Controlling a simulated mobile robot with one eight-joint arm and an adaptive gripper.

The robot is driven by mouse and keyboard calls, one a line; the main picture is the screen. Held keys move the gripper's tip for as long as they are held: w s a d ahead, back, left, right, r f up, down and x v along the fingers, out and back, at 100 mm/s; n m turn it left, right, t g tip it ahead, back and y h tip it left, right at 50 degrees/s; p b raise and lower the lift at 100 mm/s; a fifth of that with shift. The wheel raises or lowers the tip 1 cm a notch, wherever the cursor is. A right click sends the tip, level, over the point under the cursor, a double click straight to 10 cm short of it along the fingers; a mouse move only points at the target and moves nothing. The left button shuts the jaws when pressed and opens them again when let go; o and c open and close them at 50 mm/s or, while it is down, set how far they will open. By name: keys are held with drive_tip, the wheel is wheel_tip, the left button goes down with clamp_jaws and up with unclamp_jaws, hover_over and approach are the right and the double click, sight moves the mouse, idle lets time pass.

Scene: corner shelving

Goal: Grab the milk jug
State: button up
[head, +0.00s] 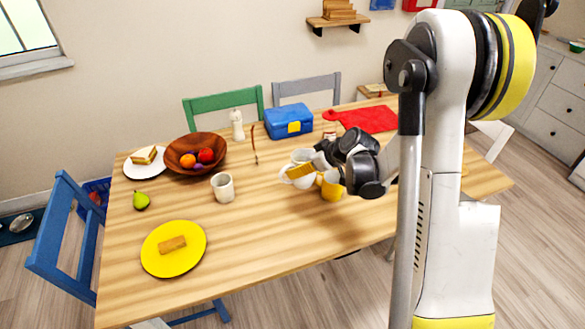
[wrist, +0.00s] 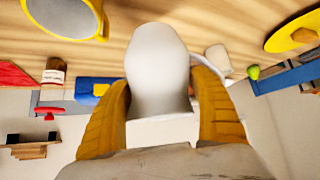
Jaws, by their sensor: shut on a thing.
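The white milk jug (head: 302,156) is at the middle of the wooden table in the head view, partly hidden by my gripper (head: 300,171). In the wrist view the jug (wrist: 158,60) stands out between the two yellow finger pads, one on each side. My gripper (wrist: 162,95) is shut on it. A pale curved part, which looks like its handle, shows to the right of the jug there. I cannot tell whether the jug touches the table.
A yellow mug (head: 331,188) stands close beside the jug, near my gripper. A white cup (head: 223,187) is to the left. A wooden fruit bowl (head: 180,168), a yellow plate (head: 160,262), a blue lunchbox (head: 289,117) and a red board (head: 372,119) are farther off. The front middle of the table is clear.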

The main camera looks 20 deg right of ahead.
drive_tip(key=shift+s+d+r+p, duration=0.2)
drive_tip(key=shift+d+r, duration=0.25)
drive_tip(key=shift+d, duration=0.2)
drive_tip(key=shift+s+d+r+p, duration=0.15)
drive_tip(key=shift+d+r, duration=0.25)
drive_tip(key=shift+d, duration=0.25)
drive_tip(key=shift+a, duration=0.1)
idle(0.5)
